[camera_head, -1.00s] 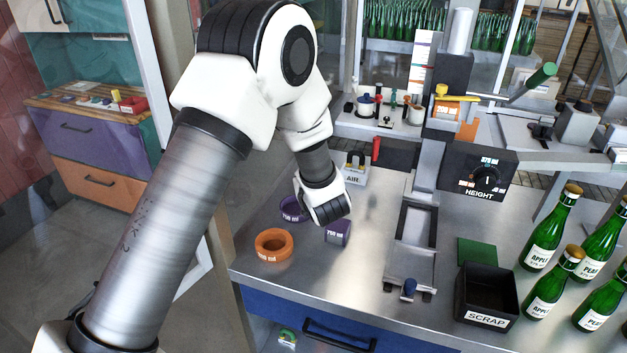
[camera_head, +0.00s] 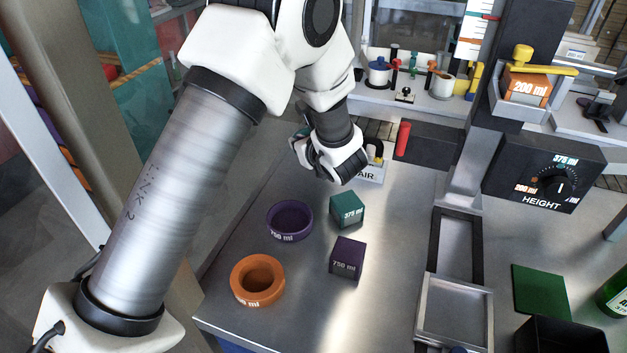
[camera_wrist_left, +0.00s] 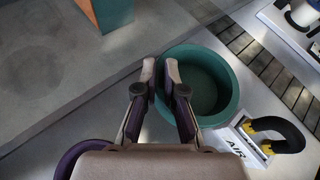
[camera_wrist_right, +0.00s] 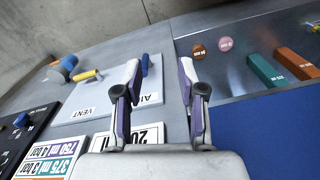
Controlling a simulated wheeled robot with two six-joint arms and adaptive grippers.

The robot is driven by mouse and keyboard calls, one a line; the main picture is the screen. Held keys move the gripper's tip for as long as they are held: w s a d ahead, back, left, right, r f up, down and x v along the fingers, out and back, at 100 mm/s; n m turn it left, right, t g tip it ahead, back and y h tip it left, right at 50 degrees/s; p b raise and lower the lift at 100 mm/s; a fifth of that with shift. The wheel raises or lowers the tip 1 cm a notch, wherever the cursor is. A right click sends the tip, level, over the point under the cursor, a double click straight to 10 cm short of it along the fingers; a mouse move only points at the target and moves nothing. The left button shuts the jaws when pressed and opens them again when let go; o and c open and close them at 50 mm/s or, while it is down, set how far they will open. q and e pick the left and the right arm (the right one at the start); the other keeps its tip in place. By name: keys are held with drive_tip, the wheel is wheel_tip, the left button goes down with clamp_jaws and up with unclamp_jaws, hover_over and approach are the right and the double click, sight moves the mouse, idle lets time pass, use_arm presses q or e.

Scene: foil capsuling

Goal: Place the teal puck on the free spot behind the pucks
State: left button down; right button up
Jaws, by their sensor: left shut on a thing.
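The teal puck (camera_wrist_left: 205,85) is a round, hollow ring with a raised wall, large in the left wrist view. My left gripper (camera_wrist_left: 160,70) is shut on its near rim. In the head view my left gripper (camera_head: 330,160) is near the table's back, hiding nearly all of the puck. I cannot tell whether the puck touches the table. The purple puck (camera_head: 289,221) and the orange puck (camera_head: 257,281) lie in a row in front of it. The purple one also shows in the left wrist view (camera_wrist_left: 68,158). My right gripper (camera_wrist_right: 160,85) is open and empty.
A teal 375 ml block (camera_head: 347,211) and a purple 750 ml block (camera_head: 347,258) stand right of the pucks. The AIR plate (camera_head: 368,175) is close right of my left gripper. A metal channel (camera_head: 455,300) and a scrap box (camera_head: 560,338) are farther right.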

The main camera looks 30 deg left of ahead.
use_arm(q)
drive_tip(key=shift+s+d+f, duration=0.1)
drive_tip(key=shift+s+f, duration=0.05)
drive_tip(key=shift+f, duration=0.45)
wheel_tip(320, 180, down, 8)
drive_tip(key=b, duration=0.2)
drive_tip(key=shift+s+f+b, duration=0.1)
drive_tip(key=shift+f+b, duration=0.15)
drive_tip(key=shift+b, duration=0.05)
drive_tip(key=shift+d+r, duration=0.1)
drive_tip(key=shift+s, duration=0.1)
drive_tip(key=shift+f, duration=0.2)
drive_tip(key=c, duration=1.3)
unclamp_jaws()
drive_tip(key=shift+r, duration=0.1)
